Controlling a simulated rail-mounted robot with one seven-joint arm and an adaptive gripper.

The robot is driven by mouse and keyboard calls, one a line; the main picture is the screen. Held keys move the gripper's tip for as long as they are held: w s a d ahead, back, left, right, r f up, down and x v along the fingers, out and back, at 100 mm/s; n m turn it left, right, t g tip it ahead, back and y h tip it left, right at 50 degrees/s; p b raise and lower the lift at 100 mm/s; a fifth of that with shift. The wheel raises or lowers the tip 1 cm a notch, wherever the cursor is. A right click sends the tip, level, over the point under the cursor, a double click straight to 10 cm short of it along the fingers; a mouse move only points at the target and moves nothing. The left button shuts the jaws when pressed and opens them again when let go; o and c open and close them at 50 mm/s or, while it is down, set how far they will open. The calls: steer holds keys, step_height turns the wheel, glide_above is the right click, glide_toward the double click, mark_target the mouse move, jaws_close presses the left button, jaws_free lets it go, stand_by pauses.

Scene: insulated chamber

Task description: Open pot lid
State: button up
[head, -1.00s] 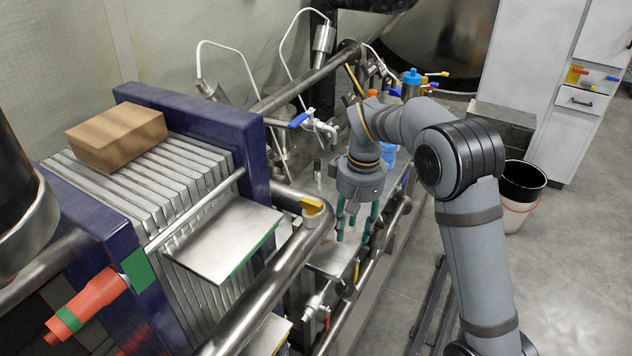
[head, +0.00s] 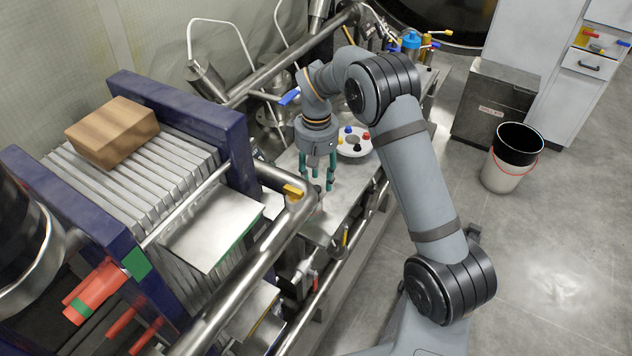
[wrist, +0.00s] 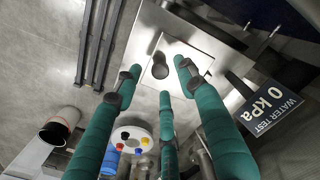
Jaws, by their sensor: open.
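In the wrist view, a dark upright knob (wrist: 160,68) stands on a square pale metal plate, which looks like the pot lid; the pot body is not clear. In the head view my gripper (head: 317,183) hangs fingers down over the metal bench top (head: 340,200). There the knob is mostly hidden by the fingers.
A white round disc with coloured knobs (head: 352,150) sits just right of my gripper. A steel pipe with a yellow handle (head: 293,191) runs close on the left, beside the plate stack (head: 150,165). A bucket (head: 505,170) stands on open floor at right.

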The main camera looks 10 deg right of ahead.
steer(key=shift+f, duration=1.15)
steer(key=shift+c, duration=1.1)
steer(key=c, duration=0.7)
jaws_close()
